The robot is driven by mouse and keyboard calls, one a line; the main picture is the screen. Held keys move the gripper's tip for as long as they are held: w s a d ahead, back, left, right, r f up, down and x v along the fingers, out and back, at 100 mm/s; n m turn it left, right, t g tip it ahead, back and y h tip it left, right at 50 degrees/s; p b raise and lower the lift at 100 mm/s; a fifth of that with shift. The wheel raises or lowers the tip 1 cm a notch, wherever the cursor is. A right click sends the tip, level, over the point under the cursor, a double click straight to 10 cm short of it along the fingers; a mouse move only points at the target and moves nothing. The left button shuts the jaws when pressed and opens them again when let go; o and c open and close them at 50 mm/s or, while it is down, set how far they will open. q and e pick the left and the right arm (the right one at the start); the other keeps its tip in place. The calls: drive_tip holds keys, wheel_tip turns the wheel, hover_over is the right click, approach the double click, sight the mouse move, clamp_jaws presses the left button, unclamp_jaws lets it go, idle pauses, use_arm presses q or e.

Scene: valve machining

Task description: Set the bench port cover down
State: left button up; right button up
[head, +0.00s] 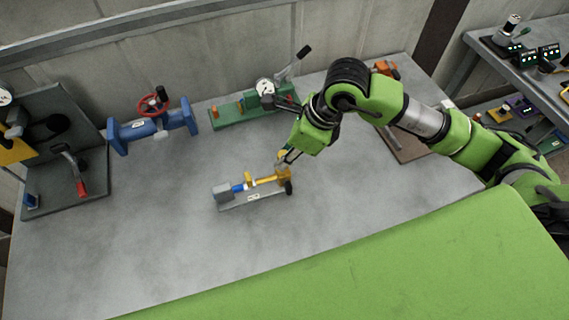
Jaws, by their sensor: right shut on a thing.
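My right gripper (285,157) reaches down from the right over the middle of the bench. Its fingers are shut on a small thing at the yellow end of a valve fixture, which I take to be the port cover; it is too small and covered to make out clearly. The fixture (236,203) is a grey base with a grey block at its left, a blue and yellow valve body along it and a dark round knob at its right end. I cannot tell whether the held thing touches the valve. My left gripper is not in view.
A blue valve with a red handwheel (153,105) stands at the back left. A green fixture with a gauge and lever (232,112) stands at the back. A dark stand with a red-handled clamp (81,187) is at left. The bench (110,255) is clear at front left.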

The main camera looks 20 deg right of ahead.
drive_tip(key=shift+w+f, duration=0.2)
drive_tip(key=shift+f, duration=0.1)
drive_tip(key=f+b, duration=0.1)
drive_tip(key=f, duration=0.2)
drive_tip(key=shift+w+f+b, duration=0.2)
drive_tip(key=shift+b, duration=0.15)
drive_tip(key=shift+f, duration=0.2)
drive_tip(key=o, duration=0.9)
drive_tip(key=shift+r, duration=0.1)
